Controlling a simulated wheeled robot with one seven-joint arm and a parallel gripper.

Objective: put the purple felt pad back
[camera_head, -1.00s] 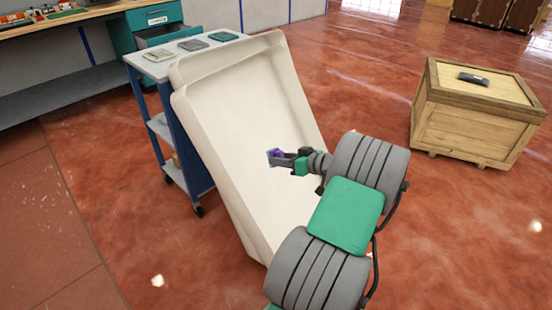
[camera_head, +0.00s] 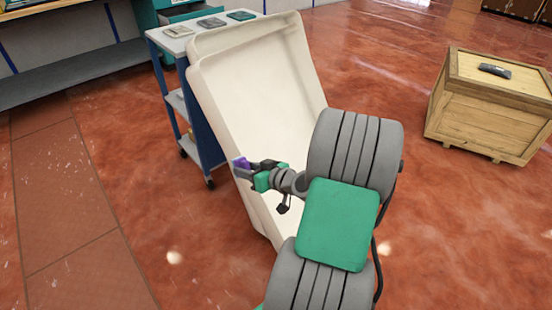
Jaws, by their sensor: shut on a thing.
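The purple felt pad (camera_head: 240,163) is a small purple piece at the tip of my gripper (camera_head: 243,166). My gripper is shut on it and holds it in the air, in front of the left rim of a large cream tray as seen from the camera. The fingers point left. Much of the pad is hidden between the fingers.
The large cream tray (camera_head: 262,75) leans beside a blue cart (camera_head: 200,125) with several flat pads on its white top. A teal drawer unit (camera_head: 185,12) and a workbench (camera_head: 60,72) stand behind. A wooden crate (camera_head: 490,105) with a dark device (camera_head: 495,70) stands at right. The red floor at left is clear.

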